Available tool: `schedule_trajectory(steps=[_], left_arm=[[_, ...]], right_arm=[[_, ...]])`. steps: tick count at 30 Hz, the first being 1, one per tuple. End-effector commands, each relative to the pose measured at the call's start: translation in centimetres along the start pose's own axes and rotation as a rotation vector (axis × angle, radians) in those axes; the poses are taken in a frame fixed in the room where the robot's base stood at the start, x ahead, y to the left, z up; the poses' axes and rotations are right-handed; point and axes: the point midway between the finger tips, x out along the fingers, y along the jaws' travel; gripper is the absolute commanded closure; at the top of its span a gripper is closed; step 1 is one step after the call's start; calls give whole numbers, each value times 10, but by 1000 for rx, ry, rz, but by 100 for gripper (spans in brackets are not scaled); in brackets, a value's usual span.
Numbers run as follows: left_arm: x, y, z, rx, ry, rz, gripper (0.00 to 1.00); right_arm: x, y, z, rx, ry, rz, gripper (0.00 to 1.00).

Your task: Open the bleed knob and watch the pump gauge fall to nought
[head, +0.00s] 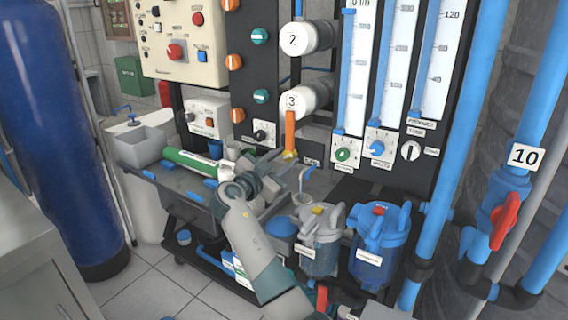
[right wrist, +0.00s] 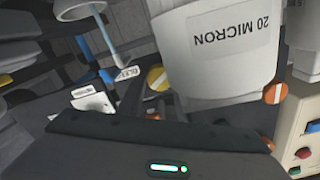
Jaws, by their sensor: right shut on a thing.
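The bleed knob (head: 290,155) is a small yellow disc low on the dark panel, just under an orange upright piece. In the right wrist view, the yellow disc (right wrist: 157,77) has a pale stripe and a white tag beside it. My right gripper (head: 277,157) reaches up to the knob from the front left and is shut on it, though the contact is partly hidden by dark gripper parts. The pump gauge cannot be picked out in these frames. My left gripper is not in view.
A white "20 MICRON" cylinder (right wrist: 225,45) stands close beside my right gripper. A grey tray trolley (head: 190,200) holds a green-and-white cylinder (head: 190,161). Blue pipes (head: 455,130) rise at the right.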

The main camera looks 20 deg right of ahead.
Motion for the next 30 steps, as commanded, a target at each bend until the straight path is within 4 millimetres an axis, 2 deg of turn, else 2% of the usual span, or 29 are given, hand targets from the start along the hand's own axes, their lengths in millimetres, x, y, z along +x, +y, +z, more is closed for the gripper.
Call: schedule_trajectory(steps=[6, 20, 21, 22, 30], left_arm=[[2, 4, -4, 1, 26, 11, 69], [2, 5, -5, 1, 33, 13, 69], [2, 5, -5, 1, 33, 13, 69], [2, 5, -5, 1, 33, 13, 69], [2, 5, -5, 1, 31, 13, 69]], right_arm=[[0, 1, 1, -70, 0, 2, 90], [0, 0, 0, -85, 0, 2, 90], [0, 0, 0, -85, 0, 2, 58], [0, 0, 0, -85, 0, 2, 51], [0, 0, 0, -84, 0, 0, 49]])
